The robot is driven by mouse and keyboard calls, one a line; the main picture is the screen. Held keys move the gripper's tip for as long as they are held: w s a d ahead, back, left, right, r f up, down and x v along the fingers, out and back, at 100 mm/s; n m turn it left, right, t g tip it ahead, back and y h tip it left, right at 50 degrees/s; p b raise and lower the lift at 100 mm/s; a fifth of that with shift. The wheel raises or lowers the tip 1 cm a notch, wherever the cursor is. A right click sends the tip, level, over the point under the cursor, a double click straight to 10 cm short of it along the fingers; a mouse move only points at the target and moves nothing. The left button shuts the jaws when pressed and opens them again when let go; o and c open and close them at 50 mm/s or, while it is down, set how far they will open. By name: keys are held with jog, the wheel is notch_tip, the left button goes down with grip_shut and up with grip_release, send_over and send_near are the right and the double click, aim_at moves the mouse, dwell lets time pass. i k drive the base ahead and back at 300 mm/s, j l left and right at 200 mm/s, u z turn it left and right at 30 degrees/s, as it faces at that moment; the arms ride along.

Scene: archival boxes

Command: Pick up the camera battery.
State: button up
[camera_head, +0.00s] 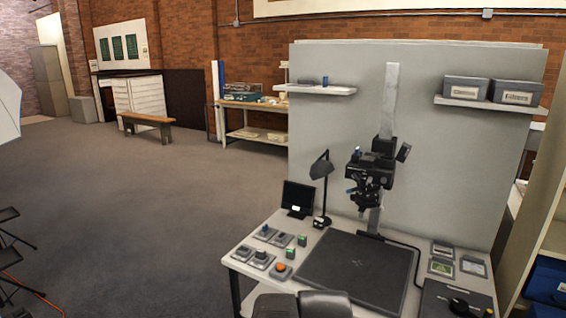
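I cannot pick out the camera battery for certain. Several small items lie on the left part of the white worktable (398,247). Two small dark blocks with green tops, a farther one (302,240) and a nearer one (290,253), stand near the base of the desk lamp. Grey pads with small dark objects, including a left rear pad (265,233) and a left front pad (260,258), lie to their left. A grey box with an orange button (282,271) is at the front. My gripper is not recognisable in view; dark rounded shapes at the bottom edge are unclear.
A black copy board (357,270) fills the table's middle, below a camera (370,175) on an upright column. A lamp (321,170) and monitor (298,198) stand behind the small items. A shelving unit (545,225) borders the right. Open floor lies left.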

aim_at(302, 239)
jog(key=i+j, duration=0.2)
jog(key=i, duration=0.25)
jog(key=i+j+z, duration=0.1)
jog(key=i+j, duration=0.15)
jog(key=i, duration=0.2)
jog(key=i+j, duration=0.25)
jog(key=i, duration=0.2)
jog(key=i+j+z, duration=0.1)
jog(key=i+j, duration=0.15)
jog(key=i, duration=0.15)
